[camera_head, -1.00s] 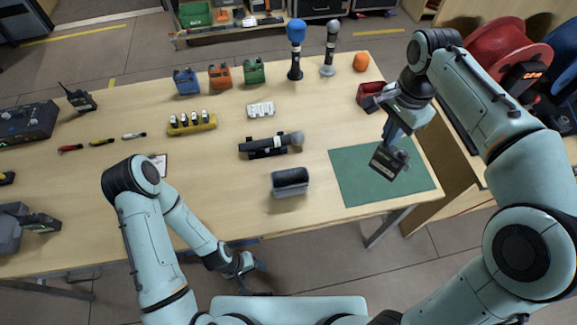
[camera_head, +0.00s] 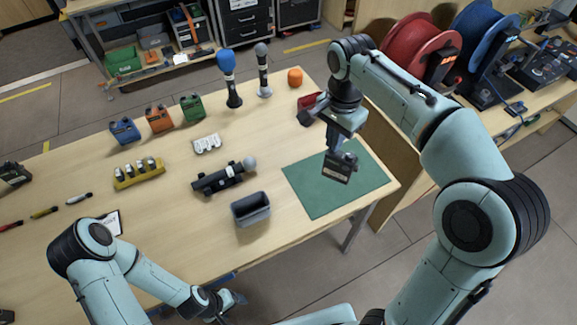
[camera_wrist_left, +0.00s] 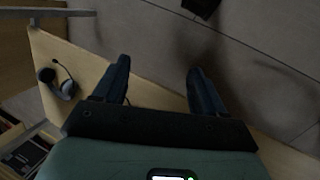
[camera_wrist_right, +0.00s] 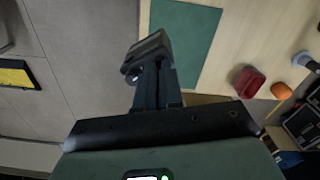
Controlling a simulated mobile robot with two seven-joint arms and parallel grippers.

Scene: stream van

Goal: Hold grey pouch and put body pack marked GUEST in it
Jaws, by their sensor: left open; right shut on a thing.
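The grey pouch (camera_head: 251,209), an open-topped box shape, stands empty-looking near the table's front edge. My right gripper (camera_head: 334,146) is shut on a dark body pack (camera_head: 340,167) with a pale label strip, held above the green mat, to the right of the pouch. The pack also shows in the right wrist view (camera_wrist_right: 147,54). I cannot read its marking. My left gripper (camera_head: 230,303) is low by the table's front edge, below and left of the pouch. In the left wrist view its fingers (camera_wrist_left: 160,75) are apart with nothing between them.
The green mat (camera_head: 310,195) lies at the table's right end. Behind the pouch lie a dark microphone in a cradle (camera_head: 220,179) and a white case (camera_head: 207,143). A yellow rack (camera_head: 137,175) and a card (camera_head: 112,223) are left. A red box (camera_head: 309,102) stands behind.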

